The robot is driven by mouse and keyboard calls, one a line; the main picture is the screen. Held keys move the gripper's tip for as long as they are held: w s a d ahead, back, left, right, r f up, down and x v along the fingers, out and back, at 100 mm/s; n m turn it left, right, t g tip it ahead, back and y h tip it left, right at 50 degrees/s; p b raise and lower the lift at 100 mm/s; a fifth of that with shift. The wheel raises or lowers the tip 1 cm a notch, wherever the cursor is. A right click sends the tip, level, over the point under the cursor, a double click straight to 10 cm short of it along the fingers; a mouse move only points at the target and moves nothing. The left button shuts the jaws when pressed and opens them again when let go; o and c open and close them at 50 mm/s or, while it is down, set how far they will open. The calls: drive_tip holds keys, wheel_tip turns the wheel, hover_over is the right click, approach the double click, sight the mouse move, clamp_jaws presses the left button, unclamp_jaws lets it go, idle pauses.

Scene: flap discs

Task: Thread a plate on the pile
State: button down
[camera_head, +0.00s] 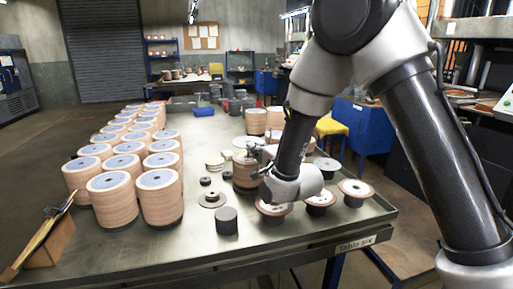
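Tall piles of tan flap discs with grey-white tops, such as this pile (161,200), stand in rows on the left of the metal table (200,262). A shorter tan pile (245,177) stands near mid-table, just left of my wrist. Low flanged discs (355,190) sit at the right, several in a group. A flat pale disc with a dark hub (212,199) lies left of the shorter pile. My gripper (262,163) appears to be beside or behind the shorter pile, largely hidden by my wrist. Its fingers and any held plate cannot be made out.
A dark grey cylinder (227,222) stands at the front middle. Pale round pieces (215,163) lie farther back, and more tan piles (256,121) stand behind. A tilted clipboard-like stand (45,235) is at the left edge. The table's front strip is mostly clear.

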drive_tip(key=shift+f, duration=1.25)
drive_tip(key=shift+f, duration=0.55)
drive_tip(key=c, duration=2.2)
unclamp_jaws()
drive_tip(key=shift+f, duration=0.15)
drive_tip(key=o, duration=0.6)
drive_tip(key=shift+o, duration=0.2)
drive_tip(key=shift+f, duration=0.1)
drive_tip(key=v, duration=0.8)
